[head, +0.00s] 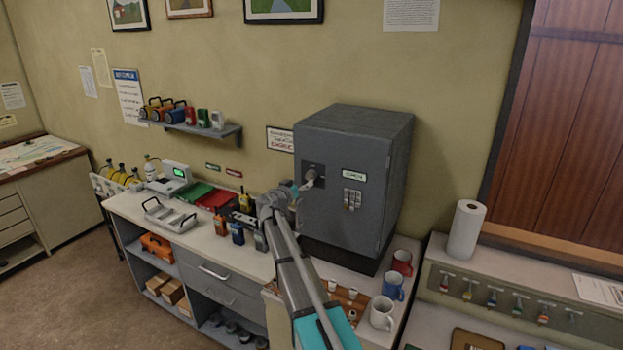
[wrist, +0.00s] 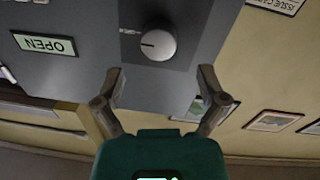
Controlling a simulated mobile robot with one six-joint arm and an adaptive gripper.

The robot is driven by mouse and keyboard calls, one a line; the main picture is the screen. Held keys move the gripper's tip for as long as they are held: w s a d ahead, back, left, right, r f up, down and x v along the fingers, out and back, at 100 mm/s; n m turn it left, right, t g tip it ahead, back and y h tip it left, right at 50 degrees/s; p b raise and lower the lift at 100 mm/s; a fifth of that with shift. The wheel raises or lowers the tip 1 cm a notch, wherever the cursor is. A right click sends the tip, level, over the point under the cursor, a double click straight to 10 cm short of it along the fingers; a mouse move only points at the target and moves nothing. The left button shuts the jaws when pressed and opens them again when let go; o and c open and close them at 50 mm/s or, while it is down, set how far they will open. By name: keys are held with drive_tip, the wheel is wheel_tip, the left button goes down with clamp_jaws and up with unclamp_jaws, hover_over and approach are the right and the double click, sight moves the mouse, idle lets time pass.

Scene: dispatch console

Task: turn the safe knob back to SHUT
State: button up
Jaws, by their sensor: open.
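The grey safe (head: 345,225) stands on the counter with its door closed against the body as far as I can see. Its round, pale knob (head: 311,176) sits on a dark plate at the door's left side. In the wrist view the knob (wrist: 158,44) has a dark pointer line toward picture left, near a small white marking (wrist: 130,31). A sign reading OPEN (wrist: 44,44) is on the door; it also shows in the head view (head: 354,176). My gripper (wrist: 159,72) is open and empty, its fingertips apart and just short of the knob.
Red, blue and white mugs (head: 393,286) stand right of the safe's base. A wall shelf (head: 204,129) hangs left of the safe. The space before the knob is clear.

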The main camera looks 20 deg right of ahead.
sight(310, 177)
drive_tip(key=shift+x, duration=2.45)
drive_tip(key=c, duration=1.2)
drive_tip(key=shift+o, duration=0.2)
drive_tip(key=shift+d, duration=0.1)
